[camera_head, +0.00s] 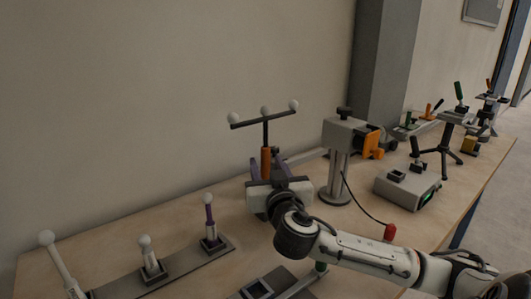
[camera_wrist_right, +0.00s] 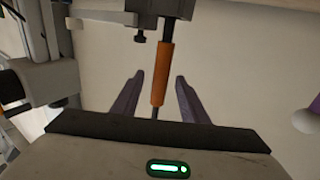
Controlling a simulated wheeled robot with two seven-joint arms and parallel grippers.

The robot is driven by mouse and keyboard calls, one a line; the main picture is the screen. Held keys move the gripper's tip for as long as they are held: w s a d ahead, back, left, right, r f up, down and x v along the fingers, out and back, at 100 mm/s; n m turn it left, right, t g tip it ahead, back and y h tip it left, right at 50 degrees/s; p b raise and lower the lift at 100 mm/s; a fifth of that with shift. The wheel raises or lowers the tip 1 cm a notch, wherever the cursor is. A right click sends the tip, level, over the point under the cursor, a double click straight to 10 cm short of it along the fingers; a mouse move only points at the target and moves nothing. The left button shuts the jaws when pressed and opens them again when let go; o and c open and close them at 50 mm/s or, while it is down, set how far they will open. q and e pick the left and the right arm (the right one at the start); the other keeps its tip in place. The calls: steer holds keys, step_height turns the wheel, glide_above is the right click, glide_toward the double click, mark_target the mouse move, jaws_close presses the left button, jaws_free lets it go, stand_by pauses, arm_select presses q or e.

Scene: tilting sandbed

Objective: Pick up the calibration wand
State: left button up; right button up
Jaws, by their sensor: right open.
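The calibration wand has an orange handle (camera_head: 266,161), a dark stem and a dark crossbar with three white balls at its top. It stands upright on the table. In the right wrist view the orange handle (camera_wrist_right: 163,72) runs between the fingers, and a grey holder (camera_wrist_right: 160,8) is at one end. My right gripper (camera_head: 264,163) is at the handle's height. It is open, one finger on each side of the handle in the right wrist view (camera_wrist_right: 160,78), with gaps showing. The crossbar is hidden there. My left gripper is not in view.
A grey column stand (camera_head: 338,175) with an orange clamp is close to the wand's right. A grey box (camera_head: 407,189) with a green display is farther right. Ball-tipped probes (camera_head: 209,215) stand in a rack at left. The wall is behind.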

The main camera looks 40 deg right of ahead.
steer(key=shift+x, duration=0.95)
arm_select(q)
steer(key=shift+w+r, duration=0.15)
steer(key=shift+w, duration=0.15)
arm_select(e)
steer(key=shift+c, duration=0.2)
jaws_close()
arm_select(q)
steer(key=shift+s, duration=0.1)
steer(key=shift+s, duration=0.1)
arm_select(e)
steer(key=shift+r, duration=0.1)
